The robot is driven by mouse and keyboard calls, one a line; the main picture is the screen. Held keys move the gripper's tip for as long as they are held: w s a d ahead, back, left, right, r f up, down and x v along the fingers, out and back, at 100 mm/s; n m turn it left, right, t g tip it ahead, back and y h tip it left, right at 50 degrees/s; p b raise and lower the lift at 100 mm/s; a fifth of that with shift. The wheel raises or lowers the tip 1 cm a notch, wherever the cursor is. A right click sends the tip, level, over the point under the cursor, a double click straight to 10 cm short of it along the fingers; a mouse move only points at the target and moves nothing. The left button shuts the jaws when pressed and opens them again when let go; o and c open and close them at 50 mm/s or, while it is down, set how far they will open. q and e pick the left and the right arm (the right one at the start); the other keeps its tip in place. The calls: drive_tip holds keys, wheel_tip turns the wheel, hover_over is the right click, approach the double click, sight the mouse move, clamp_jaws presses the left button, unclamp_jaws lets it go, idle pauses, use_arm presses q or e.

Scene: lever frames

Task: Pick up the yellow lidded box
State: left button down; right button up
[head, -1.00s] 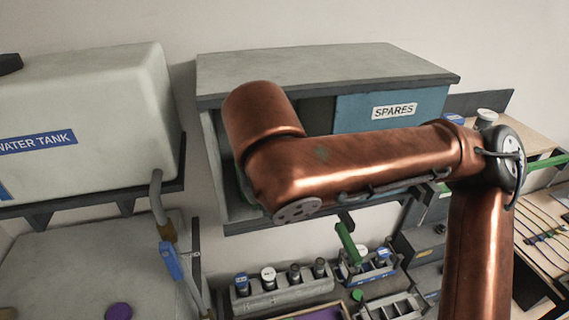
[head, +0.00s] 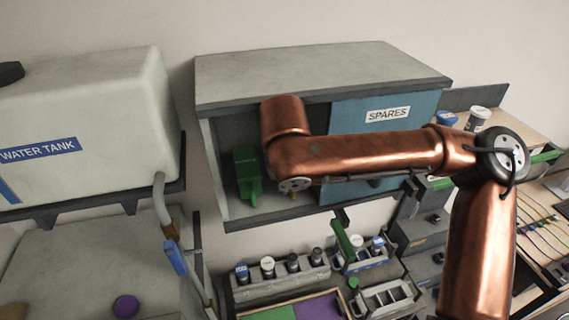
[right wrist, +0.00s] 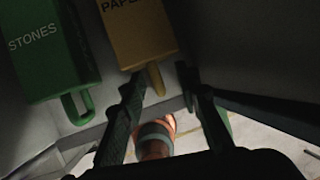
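The yellow lidded box (right wrist: 140,32), its label partly cut off, shows at the top of the right wrist view with its handle (right wrist: 155,78) toward me. In the head view my right arm hides nearly all of it. My right gripper (right wrist: 161,82) is open, its two dark fingers reaching toward the box. The handle's end lies between the fingertips in the picture; I cannot tell if they touch it. In the head view the right gripper is hidden behind its own arm inside the cabinet. My left gripper is not in view.
A green box labelled STONES (right wrist: 48,45) stands left of the yellow one in the open left part of the cabinet (head: 325,65). A blue SPARES door (head: 395,102) covers the right part. A water tank (head: 85,120) stands left; bottle racks (head: 283,282) sit below.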

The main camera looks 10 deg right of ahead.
clamp_jaws()
idle(0.4)
